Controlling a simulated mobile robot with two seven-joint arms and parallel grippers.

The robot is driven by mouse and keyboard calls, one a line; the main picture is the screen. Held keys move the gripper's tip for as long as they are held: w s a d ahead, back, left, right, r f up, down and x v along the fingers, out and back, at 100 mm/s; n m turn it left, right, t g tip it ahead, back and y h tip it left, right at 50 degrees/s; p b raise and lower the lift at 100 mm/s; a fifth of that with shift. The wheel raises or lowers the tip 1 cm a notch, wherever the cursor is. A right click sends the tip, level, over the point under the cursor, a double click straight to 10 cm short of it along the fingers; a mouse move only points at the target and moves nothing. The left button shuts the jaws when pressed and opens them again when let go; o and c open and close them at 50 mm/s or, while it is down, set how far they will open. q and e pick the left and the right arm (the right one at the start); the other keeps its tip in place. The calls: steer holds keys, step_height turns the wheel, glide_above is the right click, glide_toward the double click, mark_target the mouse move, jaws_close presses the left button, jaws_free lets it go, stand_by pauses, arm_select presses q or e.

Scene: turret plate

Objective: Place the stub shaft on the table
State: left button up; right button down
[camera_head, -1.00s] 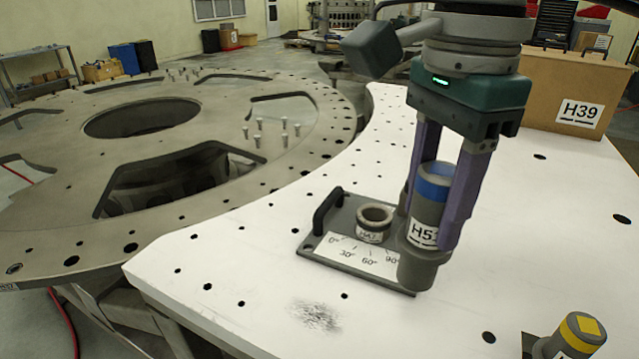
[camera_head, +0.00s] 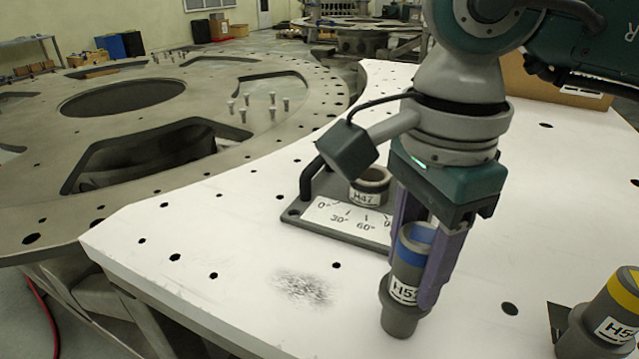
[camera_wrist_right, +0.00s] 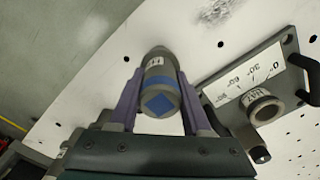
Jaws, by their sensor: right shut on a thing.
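The stub shaft (camera_head: 403,283) is a grey stepped cylinder with a blue band and a white label beginning H5. My right gripper (camera_head: 425,275) is shut on it, with purple fingers on either side. My left gripper is not in view.
The grey angle plate (camera_head: 345,236) with a handle and a ring labelled H47 (camera_head: 368,186) lies just behind the shaft. A yellow-banded cylinder (camera_head: 607,315) stands at the lower right. A dark smudge (camera_head: 302,288) marks the table to the left. A cardboard box (camera_head: 560,85) is behind.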

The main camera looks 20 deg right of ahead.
steer(key=shift+f, duration=0.1)
steer(key=shift+c, duration=1.8)
jaws_free()
step_height(320, 180, up, 12)
steer(key=shift+r+b, duration=0.25)
steer(key=shift+b, duration=0.35)
